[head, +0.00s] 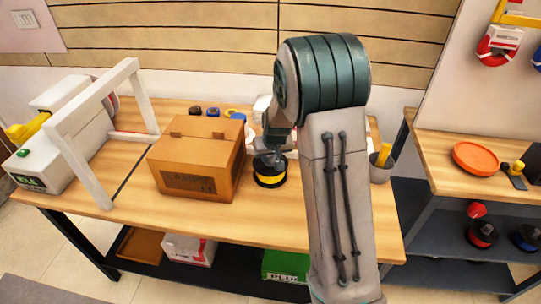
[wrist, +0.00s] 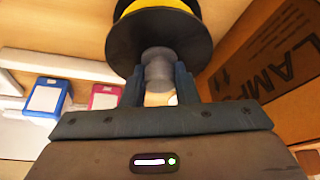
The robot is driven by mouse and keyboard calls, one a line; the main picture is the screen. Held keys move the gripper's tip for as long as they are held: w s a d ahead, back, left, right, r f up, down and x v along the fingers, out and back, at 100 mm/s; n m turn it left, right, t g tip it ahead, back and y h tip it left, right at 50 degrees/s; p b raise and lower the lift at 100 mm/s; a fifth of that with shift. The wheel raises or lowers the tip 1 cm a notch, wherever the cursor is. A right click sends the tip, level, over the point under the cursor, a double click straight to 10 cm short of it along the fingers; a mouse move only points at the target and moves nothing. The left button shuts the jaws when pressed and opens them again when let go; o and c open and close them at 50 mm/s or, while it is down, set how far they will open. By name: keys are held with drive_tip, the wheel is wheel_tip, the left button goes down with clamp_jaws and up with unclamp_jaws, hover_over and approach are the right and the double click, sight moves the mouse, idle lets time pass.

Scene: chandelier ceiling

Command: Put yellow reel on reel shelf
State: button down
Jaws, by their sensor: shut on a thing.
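The yellow reel (head: 269,180) has black flanges with a yellow winding between them. It is just right of the cardboard box, over the wooden workbench. My gripper (head: 272,156) is above it, partly covered by my arm. In the wrist view my gripper (wrist: 160,92) has its fingers closed around the grey stem of the yellow reel (wrist: 159,35). I cannot tell if the reel touches the bench. A dark shelf (head: 450,228) under the right-hand table bears a red reel (head: 482,235) and a blue reel (head: 525,238).
The cardboard box (head: 197,160) stands close to the reel; its side (wrist: 275,50) shows in the wrist view. A white frame (head: 95,130) stands at left. A cup (head: 382,168) is right of my arm. An orange plate (head: 476,158) lies on the right-hand table (head: 435,150).

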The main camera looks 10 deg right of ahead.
drive_tip(key=shift+f, duration=0.15)
drive_tip(key=c, duration=1.1)
unclamp_jaws()
drive_tip(key=shift+c, duration=0.2)
